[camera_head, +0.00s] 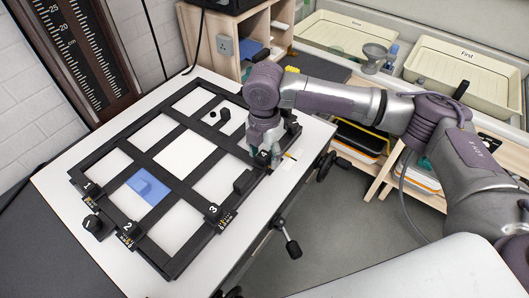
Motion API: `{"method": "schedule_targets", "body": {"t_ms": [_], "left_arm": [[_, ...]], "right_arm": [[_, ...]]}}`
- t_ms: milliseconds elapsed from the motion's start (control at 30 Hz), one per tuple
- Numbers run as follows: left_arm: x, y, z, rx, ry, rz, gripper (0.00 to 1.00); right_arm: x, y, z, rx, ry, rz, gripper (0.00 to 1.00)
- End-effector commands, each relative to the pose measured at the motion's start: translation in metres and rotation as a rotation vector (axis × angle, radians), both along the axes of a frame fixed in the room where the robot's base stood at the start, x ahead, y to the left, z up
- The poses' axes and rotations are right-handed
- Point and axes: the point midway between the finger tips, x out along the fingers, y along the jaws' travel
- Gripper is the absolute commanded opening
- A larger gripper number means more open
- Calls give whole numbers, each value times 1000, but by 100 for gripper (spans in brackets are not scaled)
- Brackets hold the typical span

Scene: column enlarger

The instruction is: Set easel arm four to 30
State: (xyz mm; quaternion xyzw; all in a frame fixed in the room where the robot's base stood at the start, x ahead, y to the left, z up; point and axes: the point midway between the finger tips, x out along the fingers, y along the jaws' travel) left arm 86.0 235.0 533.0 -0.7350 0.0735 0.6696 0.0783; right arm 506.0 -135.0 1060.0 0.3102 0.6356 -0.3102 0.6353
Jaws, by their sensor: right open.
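The black easel frame (176,141) with crossing arms lies on the white baseboard (138,113). Its sliders bear white numbers: slider one (89,188) at the left corner, slider two (128,230) at the near edge, slider three (213,211) to the right of it. Slider four (263,157) is at the right side, partly hidden by my right gripper. My right gripper (262,150) is open and points down at slider four, its fingers close around or beside it; contact cannot be told. The scale reading there is too small to read. My left gripper is not in view.
A blue patch (149,188) lies in one easel opening. Black knobs (292,247) stick out at the baseboard's right side. A wooden shelf (258,32) stands behind, and cream trays (464,73) sit in the sink at the back right. Open floor lies at lower right.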

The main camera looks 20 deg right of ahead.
Motion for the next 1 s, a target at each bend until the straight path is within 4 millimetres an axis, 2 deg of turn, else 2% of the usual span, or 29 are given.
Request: {"method": "schedule_targets", "body": {"t_ms": [167,267,500,700,833,1000], "left_arm": [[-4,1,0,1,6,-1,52],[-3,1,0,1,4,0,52],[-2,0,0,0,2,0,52],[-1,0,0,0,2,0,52],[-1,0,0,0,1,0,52],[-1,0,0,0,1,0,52]], "right_arm": [[1,0,5,1,-2,0,56],[1,0,17,2,-2,0,56],[1,0,68,2,-5,0,56],[1,0,103,1,-3,0,56],[1,0,115,1,-1,1,56],[0,0,120,-1,1,0,56]]}}
